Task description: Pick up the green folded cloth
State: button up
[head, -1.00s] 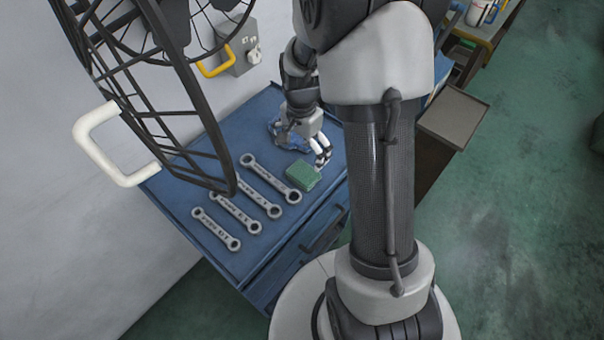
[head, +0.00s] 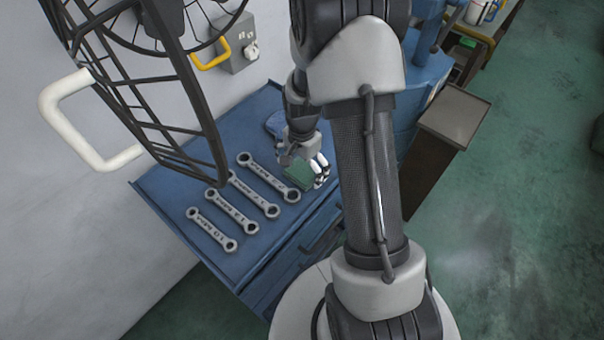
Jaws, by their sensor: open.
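The green folded cloth (head: 298,174) lies on the blue cabinet top, right of the wrenches and near the front edge. My gripper (head: 303,172) is open above the cloth, with a finger on either side of it. The fingers hide part of the cloth's far and right sides. I cannot tell whether they touch it.
Several grey ring wrenches (head: 232,207) lie in a row left of the cloth on the blue cabinet top (head: 170,185). A blue item (head: 275,124) lies behind my gripper. A brown cabinet (head: 450,115) stands at right.

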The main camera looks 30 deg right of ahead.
aim_at(302, 170)
jog(key=shift+c, duration=0.3)
jog(key=c, duration=1.1)
jog(key=shift+r, duration=0.1)
notch_tip(302, 170, up, 20)
jog(key=p, duration=0.5)
jog(key=shift+p, duration=0.35)
